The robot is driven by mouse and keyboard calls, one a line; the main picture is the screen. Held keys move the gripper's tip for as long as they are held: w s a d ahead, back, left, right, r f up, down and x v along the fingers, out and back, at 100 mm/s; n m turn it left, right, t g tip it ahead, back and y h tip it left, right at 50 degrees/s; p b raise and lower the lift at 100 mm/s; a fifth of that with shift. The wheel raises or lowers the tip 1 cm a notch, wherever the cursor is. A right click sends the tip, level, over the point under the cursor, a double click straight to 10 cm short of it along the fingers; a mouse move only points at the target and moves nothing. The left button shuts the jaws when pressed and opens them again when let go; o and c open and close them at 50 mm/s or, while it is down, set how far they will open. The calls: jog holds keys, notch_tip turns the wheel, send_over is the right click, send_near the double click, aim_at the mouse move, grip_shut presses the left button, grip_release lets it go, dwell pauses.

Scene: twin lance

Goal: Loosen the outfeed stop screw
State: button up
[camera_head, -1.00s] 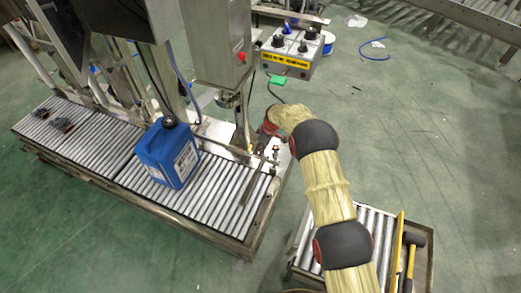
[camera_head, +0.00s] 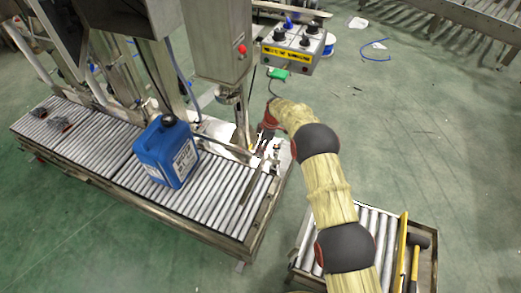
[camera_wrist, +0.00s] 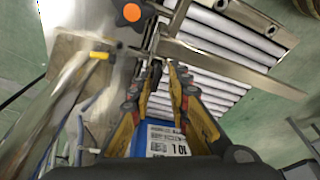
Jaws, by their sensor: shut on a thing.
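My gripper (camera_wrist: 168,70) has its yellow and black fingers close together on a thin, dark metal part of the outfeed stop at the end of the roller conveyor. The fingers hide most of that part, so I cannot tell exactly which piece it is. The stop's steel bar (camera_wrist: 225,62) crosses the rollers just beyond the fingertips. A black knob with an orange centre (camera_wrist: 132,12) stands at the top, apart from the fingers. In the head view, my gripper (camera_head: 262,140) is at the conveyor's right end, partly hidden by my wrist.
A blue jug (camera_head: 168,155) stands on the rollers left of the stop; it also shows under my gripper in the wrist view (camera_wrist: 158,140). A control box (camera_head: 294,48) hangs behind my arm.

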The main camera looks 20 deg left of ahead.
jog(key=shift+w+d+f, duration=0.1)
jog(key=shift+w+d, duration=0.2)
jog(key=shift+w, duration=0.05)
jog(key=shift+o, duration=0.8)
jog(key=n, duration=0.3)
jog(key=shift+w+g, duration=0.1)
jog(key=shift+g, duration=0.2)
jog(key=shift+w+d+f+n, duration=0.1)
jog(key=shift+d+n, duration=0.1)
jog(key=shift+n, duration=0.4)
grip_shut()
jog(key=shift+a, duration=0.15)
